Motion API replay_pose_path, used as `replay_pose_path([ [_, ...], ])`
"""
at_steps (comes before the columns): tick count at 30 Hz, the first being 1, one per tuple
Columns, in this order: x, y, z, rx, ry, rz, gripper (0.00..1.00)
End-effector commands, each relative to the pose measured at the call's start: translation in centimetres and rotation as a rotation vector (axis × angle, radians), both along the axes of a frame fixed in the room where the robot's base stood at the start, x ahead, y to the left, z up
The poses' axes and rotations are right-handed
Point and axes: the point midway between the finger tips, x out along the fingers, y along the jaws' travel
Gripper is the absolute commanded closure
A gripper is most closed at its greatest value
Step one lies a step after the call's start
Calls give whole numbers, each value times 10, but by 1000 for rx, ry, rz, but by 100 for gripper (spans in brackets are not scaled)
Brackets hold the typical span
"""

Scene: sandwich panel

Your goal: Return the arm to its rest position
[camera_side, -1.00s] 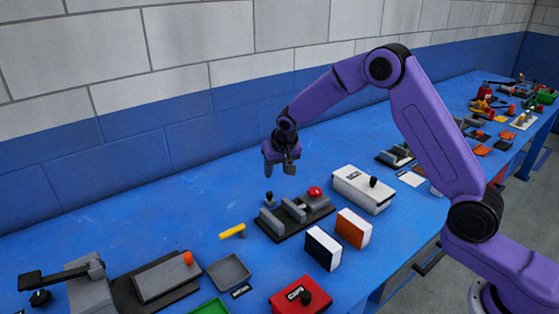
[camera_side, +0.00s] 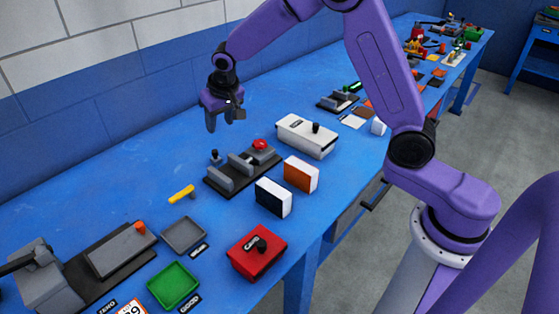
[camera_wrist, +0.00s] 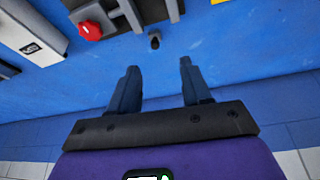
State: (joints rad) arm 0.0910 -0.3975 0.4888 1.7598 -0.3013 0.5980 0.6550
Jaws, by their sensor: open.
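My gripper (camera_side: 226,117) hangs in the air above the blue bench (camera_side: 110,190), toward its wall side. In the wrist view my gripper (camera_wrist: 156,88) shows two dark fingers spread wide, with nothing between them. Below it stands a dark fixture (camera_side: 243,170) with grey blocks, a red button (camera_side: 260,144) and a small black knob (camera_side: 214,156). In the wrist view the red button (camera_wrist: 90,30) is at upper left and the black knob (camera_wrist: 155,41) lies just beyond the fingertips in the picture. The gripper is clear of both.
A yellow bar (camera_side: 181,194), grey tray (camera_side: 184,235) and green tray (camera_side: 174,285) lie left. The bench along the wall is mostly clear.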

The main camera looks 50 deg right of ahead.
Motion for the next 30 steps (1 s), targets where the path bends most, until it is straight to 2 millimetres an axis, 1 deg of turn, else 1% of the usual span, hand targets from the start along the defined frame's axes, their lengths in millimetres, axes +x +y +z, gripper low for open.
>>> replay_pose_path([
  [1,-14,7,6,-4,12,46,52],
  [5,-52,21,17,-18,46,166,52],
  [6,-64,24,20,-22,56,204,52],
  [10,-106,32,29,-36,90,327,52],
  [14,-149,35,36,-51,123,451,52],
  [19,-208,32,42,-69,167,615,52],
  [23,-253,24,45,-84,200,742,52],
  [24,-267,20,45,-88,210,781,52],
  [30,-334,-3,46,-111,259,978,52],
])
